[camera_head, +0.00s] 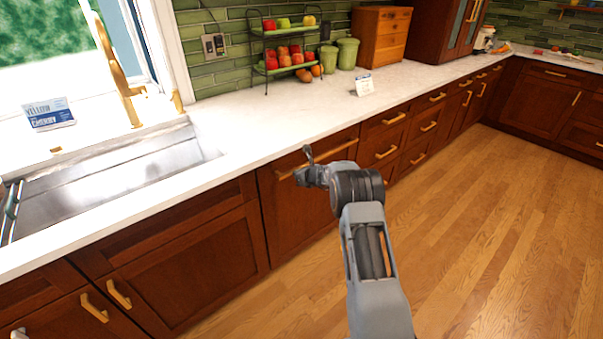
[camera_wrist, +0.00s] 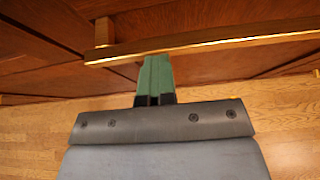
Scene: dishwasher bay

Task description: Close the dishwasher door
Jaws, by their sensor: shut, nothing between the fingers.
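The dishwasher door (camera_head: 291,208) is a dark wood panel below the counter, with a long brass bar handle (camera_head: 335,151) across its top. The panel stands upright and looks about in line with the cabinet fronts beside it; a small gap cannot be ruled out. My gripper (camera_head: 308,153) is in front of the upper part of the door, by the handle. In the wrist view, the shut fingers (camera_wrist: 156,66) reach up to the brass bar (camera_wrist: 230,42), with nothing between them. I cannot tell whether they touch the bar. My arm hides part of the door's right side.
A white counter (camera_head: 300,121) runs above the door, with a sink (camera_head: 110,178) at left. Drawers with brass handles (camera_head: 386,152) adjoin on the right and a cabinet (camera_head: 190,262) on the left. The wood floor (camera_head: 480,210) at right is clear.

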